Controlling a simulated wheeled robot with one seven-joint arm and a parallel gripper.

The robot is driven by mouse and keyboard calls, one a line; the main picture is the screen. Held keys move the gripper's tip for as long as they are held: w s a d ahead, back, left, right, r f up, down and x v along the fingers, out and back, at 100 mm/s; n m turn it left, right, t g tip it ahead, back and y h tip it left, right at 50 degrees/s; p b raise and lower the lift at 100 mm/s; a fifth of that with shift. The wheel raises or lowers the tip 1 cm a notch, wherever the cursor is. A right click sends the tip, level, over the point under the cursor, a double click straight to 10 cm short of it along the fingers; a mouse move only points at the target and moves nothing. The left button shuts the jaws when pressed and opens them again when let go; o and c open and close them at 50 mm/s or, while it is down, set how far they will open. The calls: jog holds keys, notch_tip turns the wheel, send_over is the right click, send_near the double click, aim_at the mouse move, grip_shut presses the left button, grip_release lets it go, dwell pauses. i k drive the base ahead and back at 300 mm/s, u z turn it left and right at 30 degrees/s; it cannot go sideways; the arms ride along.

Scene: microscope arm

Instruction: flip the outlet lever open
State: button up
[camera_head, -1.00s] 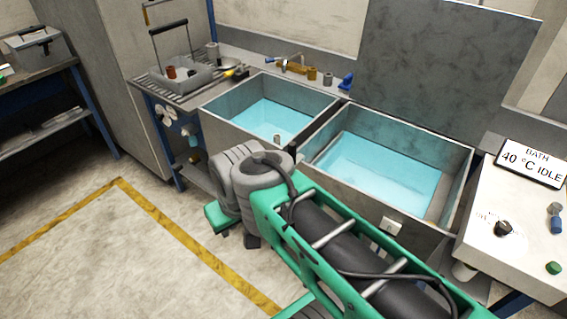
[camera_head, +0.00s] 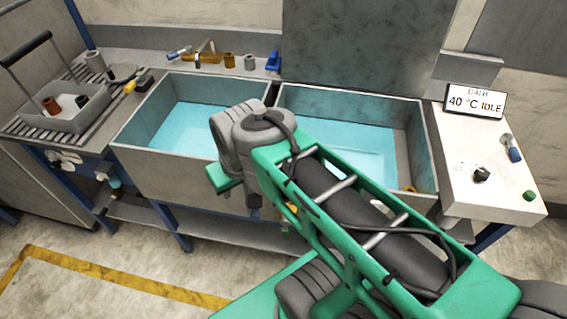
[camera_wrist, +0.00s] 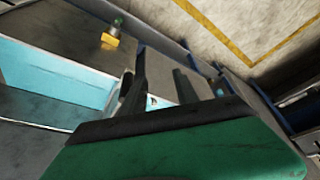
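In the wrist view, my gripper (camera_wrist: 160,82) has its two dark fingers apart with nothing clear between them.
Two basins of blue water, left (camera_head: 190,130) and right (camera_head: 350,150), stand ahead, partly behind my arm. A grey tray (camera_head: 72,108) rests on the left drainboard. A bath display (camera_head: 474,101) stands on the right console. Open floor lies at front left, marked by a yellow line (camera_head: 120,280).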

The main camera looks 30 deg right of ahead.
aim_at(506, 138)
jog(key=z, duration=0.3)
jog(key=i, duration=0.25)
jog(key=z, duration=4.7)
jog(key=i, duration=1.7)
jog(key=u, duration=0.15)
